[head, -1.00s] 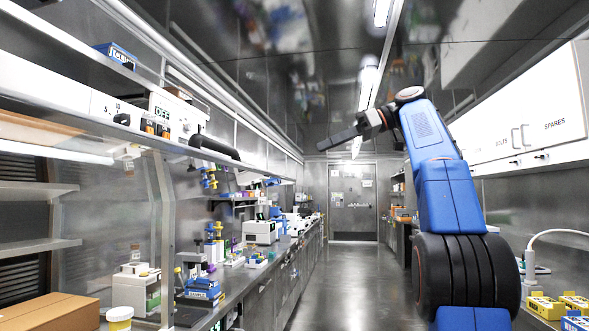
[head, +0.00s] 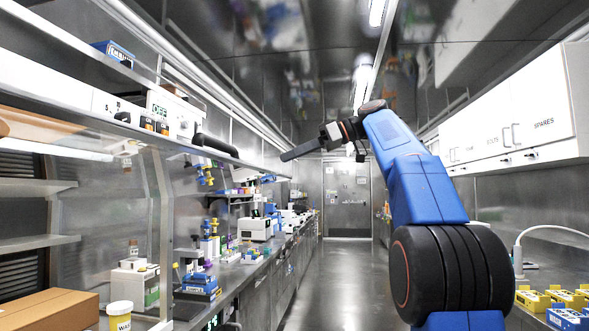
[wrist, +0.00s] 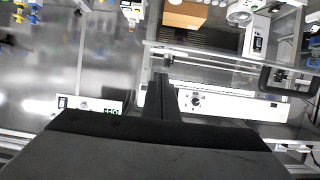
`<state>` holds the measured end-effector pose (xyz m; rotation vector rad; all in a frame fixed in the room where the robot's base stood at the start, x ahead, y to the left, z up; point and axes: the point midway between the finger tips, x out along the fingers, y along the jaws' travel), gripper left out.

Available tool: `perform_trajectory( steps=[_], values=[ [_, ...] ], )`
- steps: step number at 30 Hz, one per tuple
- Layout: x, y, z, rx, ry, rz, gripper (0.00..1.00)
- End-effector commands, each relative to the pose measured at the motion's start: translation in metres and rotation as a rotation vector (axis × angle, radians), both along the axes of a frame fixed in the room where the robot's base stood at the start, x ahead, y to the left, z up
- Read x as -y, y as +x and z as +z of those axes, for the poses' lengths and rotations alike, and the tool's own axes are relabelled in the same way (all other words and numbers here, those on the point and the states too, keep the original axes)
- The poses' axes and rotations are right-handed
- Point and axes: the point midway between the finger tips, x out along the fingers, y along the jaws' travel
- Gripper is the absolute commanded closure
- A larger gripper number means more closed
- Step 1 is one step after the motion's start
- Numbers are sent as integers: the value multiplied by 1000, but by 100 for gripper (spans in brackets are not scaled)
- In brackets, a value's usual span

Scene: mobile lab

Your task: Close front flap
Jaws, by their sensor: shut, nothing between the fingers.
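A long white-edged flap or front panel (head: 160,139) runs along the front of the bench enclosure at left in the head view. I cannot tell surely how far it is open. A dark handle (head: 215,146) sits on its edge; a dark handle also shows at the right of the wrist view (wrist: 290,82). My gripper (head: 285,157) is in the air over the aisle, shut and empty, its dark fingers pointing left, apart from the handle. In the wrist view its fingers (wrist: 161,88) lie together in front of a white control panel with knobs (wrist: 225,105).
A cardboard box (head: 45,310) and a white tub (head: 120,316) stand on the left bench. Several instruments line that bench farther back. White wall cabinets (head: 510,110) and yellow boxes (head: 532,299) are at right. The aisle floor (head: 340,280) is clear.

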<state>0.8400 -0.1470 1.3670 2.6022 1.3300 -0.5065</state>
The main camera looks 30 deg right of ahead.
Motion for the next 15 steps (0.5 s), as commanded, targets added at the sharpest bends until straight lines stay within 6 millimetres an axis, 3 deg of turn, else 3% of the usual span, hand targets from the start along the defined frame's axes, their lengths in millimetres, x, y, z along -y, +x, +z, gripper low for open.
perform_trajectory(
  steps=[6, 15],
  values=[
    [5, -3, -23, -3, 1, -3, 100],
    [7, -4, -36, -1, 0, -4, 100]
  ],
)
